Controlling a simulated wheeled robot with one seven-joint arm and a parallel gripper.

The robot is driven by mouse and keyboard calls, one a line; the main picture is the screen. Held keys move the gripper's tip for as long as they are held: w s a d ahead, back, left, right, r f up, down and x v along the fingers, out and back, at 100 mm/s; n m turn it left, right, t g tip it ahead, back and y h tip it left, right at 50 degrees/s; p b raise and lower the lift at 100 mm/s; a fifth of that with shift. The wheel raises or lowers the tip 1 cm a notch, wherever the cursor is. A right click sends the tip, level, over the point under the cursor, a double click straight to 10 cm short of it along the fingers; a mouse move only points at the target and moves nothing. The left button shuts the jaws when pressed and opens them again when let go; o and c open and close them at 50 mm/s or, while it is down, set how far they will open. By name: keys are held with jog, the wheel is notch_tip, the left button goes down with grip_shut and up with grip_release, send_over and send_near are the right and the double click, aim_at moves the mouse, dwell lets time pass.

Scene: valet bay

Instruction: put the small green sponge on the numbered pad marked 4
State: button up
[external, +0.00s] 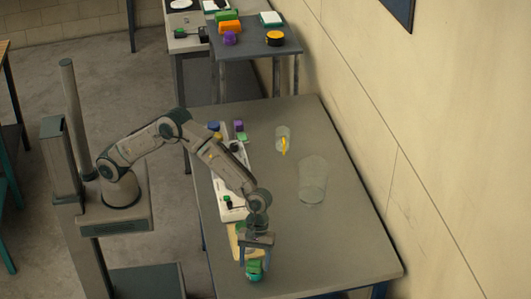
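My gripper (255,262) points down at the near end of the table. A small green block (254,267), which may be the green sponge, shows at its fingertips. I cannot tell whether the fingers are closed on it or only around it. A teal rounded thing (254,278) lies just below the green block in the picture. A long white board (231,181) lies along the table's left side, partly hidden by my arm. A small dark green thing (228,203) stands on its near part. No number is readable, so I cannot pick out pad 4.
A clear glass with something yellow-orange (284,146) and a larger clear container (312,180) stand right of the board. Blue and purple (238,126) things sit near the board's far end. The table's right side (340,235) is clear. A wall runs along the right.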

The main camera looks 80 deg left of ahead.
jog(key=b+v, duration=0.1)
jog(key=v, duration=1.1)
jog(key=shift+r, duration=0.25)
jog(key=s+a+r+m+t+y, duration=0.1)
jog(key=s+a+r+m, duration=0.1)
jog(key=a, duration=0.6)
jog(key=s+a+r+m+t, duration=0.1)
jog(key=a+r+m, duration=0.1)
jog(key=a, duration=0.6)
jog(key=s+a+r+m+t+y, duration=0.1)
jog(key=s+a+r+m, duration=0.15)
jog(key=a, duration=0.55)
jog(key=s+a+f+m+t+y, duration=0.1)
jog(key=s+a+f+m, duration=0.1)
jog(key=s+a, duration=0.6)
jog(key=s+a+f+m+t+y, duration=0.1)
jog(key=s+a+f+m, duration=0.1)
jog(key=s+a+m, duration=0.3)
jog(key=s+a, duration=0.3)
jog(key=a, duration=0.2)
jog(key=shift+s, duration=0.15)
